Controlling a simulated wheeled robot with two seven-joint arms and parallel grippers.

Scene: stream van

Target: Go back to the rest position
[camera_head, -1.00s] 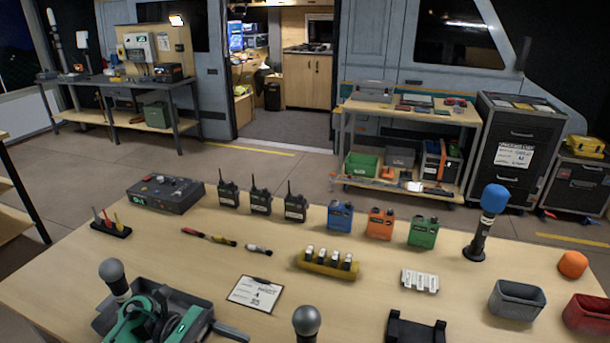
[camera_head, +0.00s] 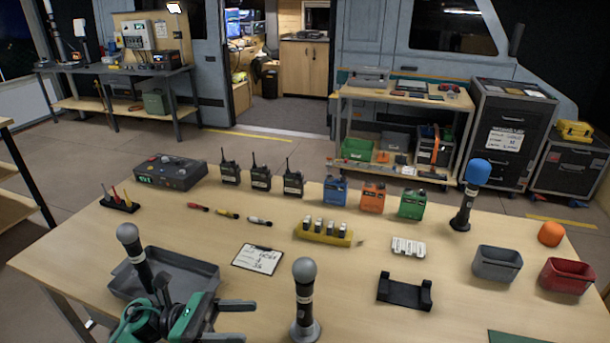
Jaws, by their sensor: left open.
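My left gripper (camera_head: 207,289), green and black, shows at the bottom left of the head view. Its dark fingers are spread apart with nothing between them. It is at the near side of the grey tray (camera_head: 190,262) and covers the tray's near edge. A grey-headed microphone (camera_head: 133,248) leans at the tray's left part; its foot is hidden, so I cannot tell whether it stands inside. Another grey-headed microphone (camera_head: 304,295) stands upright on the table, right of the gripper and apart from it. My right gripper is not in view.
A clipboard (camera_head: 257,259) lies right of the tray. Radios (camera_head: 261,180), coloured packs (camera_head: 373,199), a yellow battery holder (camera_head: 324,233), a black cradle (camera_head: 404,291), grey bin (camera_head: 497,264) and red bin (camera_head: 567,274) stand farther off. The tabletop between clipboard and cradle is mostly clear.

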